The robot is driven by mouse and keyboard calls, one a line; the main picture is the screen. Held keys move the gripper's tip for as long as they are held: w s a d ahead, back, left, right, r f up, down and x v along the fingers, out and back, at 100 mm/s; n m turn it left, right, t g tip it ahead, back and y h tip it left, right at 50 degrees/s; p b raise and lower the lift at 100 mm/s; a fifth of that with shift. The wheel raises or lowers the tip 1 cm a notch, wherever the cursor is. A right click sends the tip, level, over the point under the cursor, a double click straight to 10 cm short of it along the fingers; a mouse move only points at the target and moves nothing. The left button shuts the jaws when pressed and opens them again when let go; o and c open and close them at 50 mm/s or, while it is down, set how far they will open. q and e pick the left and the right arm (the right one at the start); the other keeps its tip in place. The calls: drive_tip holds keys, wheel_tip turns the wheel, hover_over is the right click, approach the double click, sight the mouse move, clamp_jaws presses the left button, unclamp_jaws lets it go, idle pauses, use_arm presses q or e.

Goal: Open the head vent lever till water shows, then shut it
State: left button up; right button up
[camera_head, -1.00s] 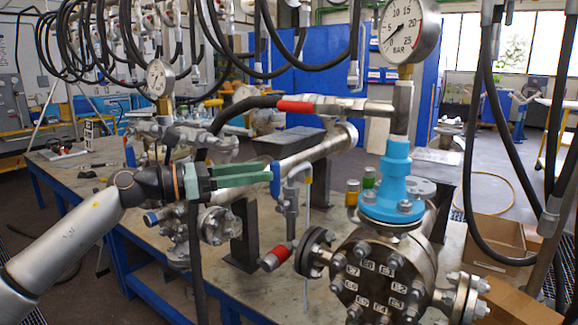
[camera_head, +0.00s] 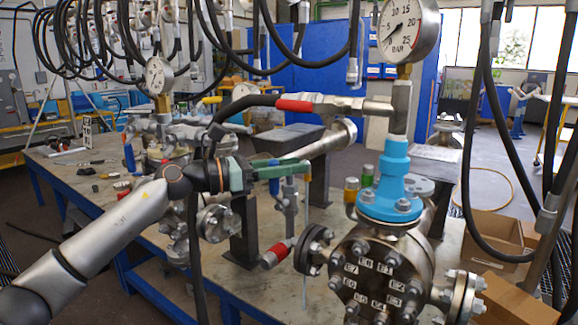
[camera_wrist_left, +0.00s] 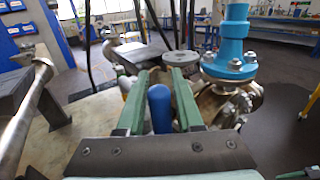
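The blue vent lever (camera_head: 274,186) stands upright on the small vent valve (camera_head: 290,207), beside the large vessel. A thin clear tube (camera_head: 305,250) hangs below the valve; I cannot tell whether water is in it. My left gripper (camera_head: 298,163) reaches in from the left with its green fingers at the lever's top. In the left wrist view the blue lever (camera_wrist_left: 159,108) stands between the two fingers (camera_wrist_left: 160,74), with a gap visible at its sides. The gripper is open around it. The fingers hide the lever's upper end in the head view.
The flanged vessel (camera_head: 375,270) with a blue neck (camera_head: 396,180) and pressure gauge (camera_head: 409,30) stands right of the lever. A red-handled valve (camera_head: 274,255) sits below. A red-sleeved hose (camera_head: 294,104) crosses above. Black hoses hang at the right. Cardboard boxes (camera_head: 497,240) lie beyond.

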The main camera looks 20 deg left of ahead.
use_arm(q)
clamp_jaws()
idle(1.0)
